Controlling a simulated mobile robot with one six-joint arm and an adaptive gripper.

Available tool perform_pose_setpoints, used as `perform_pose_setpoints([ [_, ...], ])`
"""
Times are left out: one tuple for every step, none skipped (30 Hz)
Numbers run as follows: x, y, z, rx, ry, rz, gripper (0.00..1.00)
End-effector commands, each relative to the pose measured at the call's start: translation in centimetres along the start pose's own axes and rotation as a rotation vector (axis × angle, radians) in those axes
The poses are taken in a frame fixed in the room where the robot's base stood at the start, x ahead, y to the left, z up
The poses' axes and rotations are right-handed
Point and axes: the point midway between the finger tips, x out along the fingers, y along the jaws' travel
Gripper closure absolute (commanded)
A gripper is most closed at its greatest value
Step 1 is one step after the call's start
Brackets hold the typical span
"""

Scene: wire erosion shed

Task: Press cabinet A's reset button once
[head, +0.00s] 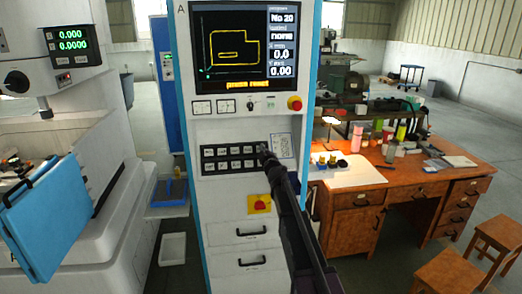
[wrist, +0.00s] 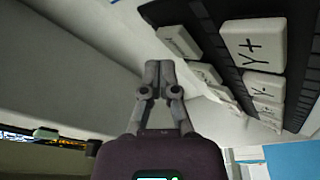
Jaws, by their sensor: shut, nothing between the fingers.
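Cabinet A (head: 183,120) is a tall white and blue control cabinet, with the letter A at its top left. Its screen (head: 238,48) shows a yellow outline and the line "press reset". Below the screen are small labelled buttons (head: 224,105), too small to read. My gripper (head: 264,150) is shut and empty at the keypad's right end. In the wrist view my gripper (wrist: 160,72) points at the panel beside white keys, one marked Y+ (wrist: 253,43). I cannot tell which button is reset, or whether the fingertips touch anything.
A red mushroom button (head: 295,103) is right of the small buttons. A red and yellow rotary switch (head: 259,204) sits below the keypad, near my arm. A wooden desk (head: 410,185) with cups and tools stands right.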

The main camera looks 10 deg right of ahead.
Motion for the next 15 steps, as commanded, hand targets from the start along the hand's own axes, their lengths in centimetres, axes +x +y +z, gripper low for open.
perform_pose_setpoints([
  [0.04, -0.04, 0.05, 0.000, 0.000, 0.000, 1.00],
  [0.08, -0.07, 0.08, 0.000, 0.000, 0.000, 1.00],
  [0.14, -0.12, 0.13, 0.000, 0.000, 0.000, 1.00],
  [0.19, -0.16, 0.17, 0.000, 0.000, 0.000, 1.00],
  [0.26, -0.20, 0.22, 0.000, 0.000, 0.000, 1.00],
  [0.34, -0.26, 0.28, 0.000, 0.000, 0.000, 1.00],
  [0.40, -0.30, 0.33, 0.000, 0.000, 0.000, 1.00],
  [0.45, -0.34, 0.37, 0.000, 0.000, 0.000, 1.00],
  [0.51, -0.38, 0.42, 0.000, 0.000, 0.000, 1.00],
  [0.55, -0.40, 0.44, 0.000, 0.000, 0.000, 1.00],
  [0.57, -0.41, 0.46, 0.000, 0.000, 0.000, 1.00],
  [0.60, -0.42, 0.47, 0.000, 0.000, 0.000, 1.00],
  [0.60, -0.41, 0.47, 0.000, 0.000, 0.000, 1.00],
  [0.60, -0.41, 0.47, 0.000, 0.000, 0.000, 1.00],
  [0.60, -0.40, 0.47, 0.000, 0.000, 0.000, 1.00],
])
